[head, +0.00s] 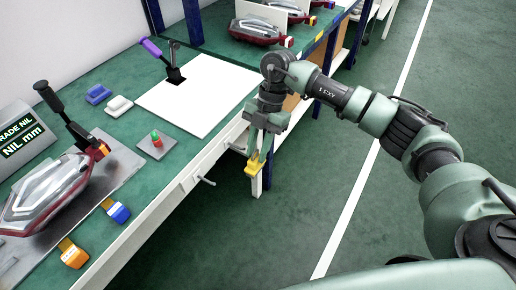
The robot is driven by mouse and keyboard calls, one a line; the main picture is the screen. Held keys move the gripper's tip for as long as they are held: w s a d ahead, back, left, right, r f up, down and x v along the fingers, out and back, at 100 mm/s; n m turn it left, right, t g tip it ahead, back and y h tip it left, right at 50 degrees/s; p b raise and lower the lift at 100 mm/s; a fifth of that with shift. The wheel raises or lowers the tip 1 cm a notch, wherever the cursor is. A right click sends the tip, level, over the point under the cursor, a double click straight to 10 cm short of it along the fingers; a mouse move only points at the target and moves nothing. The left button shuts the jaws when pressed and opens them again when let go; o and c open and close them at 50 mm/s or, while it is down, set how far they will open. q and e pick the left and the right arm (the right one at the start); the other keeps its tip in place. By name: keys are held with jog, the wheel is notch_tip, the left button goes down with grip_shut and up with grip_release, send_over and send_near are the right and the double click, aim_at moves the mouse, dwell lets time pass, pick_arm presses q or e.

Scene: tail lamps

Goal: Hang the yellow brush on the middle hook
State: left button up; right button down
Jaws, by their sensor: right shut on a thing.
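The yellow brush (251,170) is in the head view, held low in front of the table's front edge. My right gripper (259,153) points downward and is shut on it; the fingers hide part of the brush. Hooks stick out from the pale front rail of the table: one (206,181) is in plain view, and another (235,148) is just left of the gripper. The brush is right of both and looks apart from them. Any further hook is hidden behind the gripper or not clear. My left gripper is not in view.
On the green table lie a blue brush (119,212), an orange brush (74,255), a grey plate with a red and green button (156,144), a white board (203,98) and a tail lamp (48,190). The floor right of the table is open.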

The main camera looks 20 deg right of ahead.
pick_arm(q)
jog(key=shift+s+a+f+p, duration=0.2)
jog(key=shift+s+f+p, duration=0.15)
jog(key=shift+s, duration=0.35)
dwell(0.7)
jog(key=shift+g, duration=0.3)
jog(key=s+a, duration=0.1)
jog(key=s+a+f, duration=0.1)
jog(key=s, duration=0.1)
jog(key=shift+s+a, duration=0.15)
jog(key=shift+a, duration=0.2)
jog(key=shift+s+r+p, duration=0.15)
jog(key=shift+p, duration=0.3)
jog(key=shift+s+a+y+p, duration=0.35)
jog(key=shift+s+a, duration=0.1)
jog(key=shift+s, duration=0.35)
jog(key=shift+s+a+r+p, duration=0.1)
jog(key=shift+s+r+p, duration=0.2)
